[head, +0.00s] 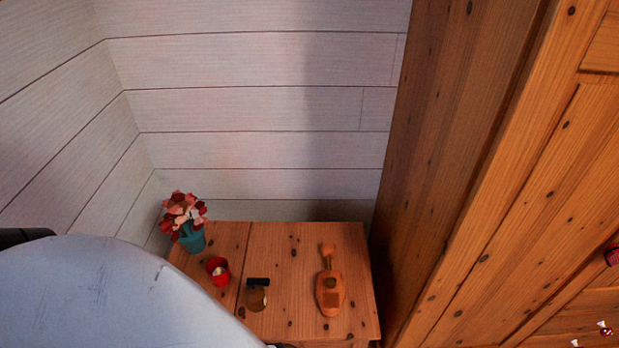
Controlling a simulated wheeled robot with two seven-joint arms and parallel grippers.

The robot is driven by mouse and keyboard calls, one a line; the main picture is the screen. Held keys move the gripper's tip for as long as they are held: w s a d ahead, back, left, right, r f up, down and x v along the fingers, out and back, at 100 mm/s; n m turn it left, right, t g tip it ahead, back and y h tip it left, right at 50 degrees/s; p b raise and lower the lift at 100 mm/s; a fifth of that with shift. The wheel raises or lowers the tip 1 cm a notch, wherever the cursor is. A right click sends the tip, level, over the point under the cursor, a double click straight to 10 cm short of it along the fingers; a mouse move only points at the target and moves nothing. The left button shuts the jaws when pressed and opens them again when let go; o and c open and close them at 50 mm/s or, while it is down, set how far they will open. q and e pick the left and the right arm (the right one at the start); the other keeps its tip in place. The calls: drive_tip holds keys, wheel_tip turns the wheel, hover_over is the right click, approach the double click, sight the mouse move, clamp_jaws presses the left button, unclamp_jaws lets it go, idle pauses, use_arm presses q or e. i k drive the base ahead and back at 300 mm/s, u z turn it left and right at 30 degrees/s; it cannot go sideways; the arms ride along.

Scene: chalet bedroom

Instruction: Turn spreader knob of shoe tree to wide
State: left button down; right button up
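The shoe tree (329,293) is an orange-brown wooden piece lying on the small wooden table (310,238). Its wide body points toward the front of the table, with a darker square patch on it. A narrow neck runs back to a rounded end (327,249). I cannot tell which part is the spreader knob or how it is set. A large pale link of my arm covers the lower left of the head view. Neither gripper shows, and nothing is seen touching the shoe tree.
Left of the shoe tree stand a small round item with a black top (257,292), a red cup (218,271) and a teal flower pot (193,241). A tall wooden cabinet (450,150) borders the table's right side. A plank wall (250,110) stands behind.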

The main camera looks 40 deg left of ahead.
sight(331, 282)
drive_tip(key=k, duration=0.35)
drive_tip(key=u, duration=1.4)
drive_tip(key=i, duration=0.5)
drive_tip(key=z, duration=0.05)
